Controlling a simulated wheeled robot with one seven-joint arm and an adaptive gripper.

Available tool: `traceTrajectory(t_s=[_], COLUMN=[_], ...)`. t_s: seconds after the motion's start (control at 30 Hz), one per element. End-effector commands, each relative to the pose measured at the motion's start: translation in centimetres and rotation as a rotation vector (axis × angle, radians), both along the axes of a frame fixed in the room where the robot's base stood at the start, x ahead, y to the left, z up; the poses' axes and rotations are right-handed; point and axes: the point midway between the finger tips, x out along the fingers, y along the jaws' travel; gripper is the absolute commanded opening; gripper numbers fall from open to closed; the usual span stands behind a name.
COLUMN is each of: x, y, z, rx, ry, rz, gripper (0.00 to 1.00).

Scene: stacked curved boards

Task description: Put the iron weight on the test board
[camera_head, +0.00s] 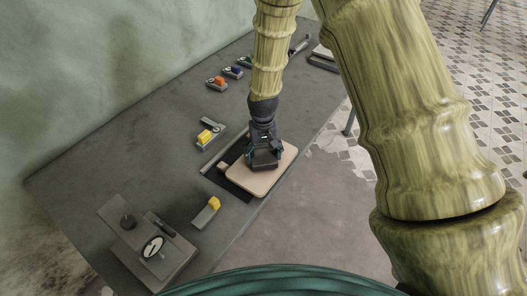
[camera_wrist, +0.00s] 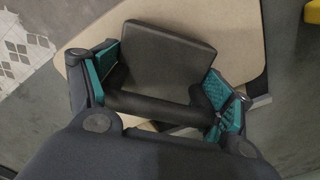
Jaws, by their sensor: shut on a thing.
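My gripper (camera_head: 264,157) points down over the light wooden board (camera_head: 273,180), which lies near the table's front edge, partly over a dark mat. In the wrist view, my gripper (camera_wrist: 163,95) is shut on the dark iron weight (camera_wrist: 170,58), a squarish block with a thick rounded bar at its near side. The teal finger pads sit at both ends of the bar. The weight is over the tan board (camera_wrist: 237,35); whether it touches the board cannot be told. In the head view my gripper mostly hides the weight.
Yellow-topped clamps (camera_head: 207,136) and (camera_head: 212,206) stand left of the board. A grey device with a round dial (camera_head: 153,247) is at the table's near left. Small coloured blocks (camera_head: 216,83) line the back. The grey table (camera_head: 110,165) is clear at left.

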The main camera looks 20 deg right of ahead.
Motion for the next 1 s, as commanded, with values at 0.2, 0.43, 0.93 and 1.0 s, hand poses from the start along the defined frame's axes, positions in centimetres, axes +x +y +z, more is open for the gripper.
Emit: traceTrajectory(t_s=[0.2,0.43,0.93,1.0], x=[0.08,0.07,0.01,0.02], y=[-0.02,-0.03,0.04,0.04], z=[-0.3,-0.37,-0.57,-0.51], rx=[0.0,0.0,0.0,0.0], ry=[-0.002,-0.002,-0.001,-0.001], rz=[0.0,0.0,0.001,0.001], gripper=[0.11,0.11,1.0,1.0])
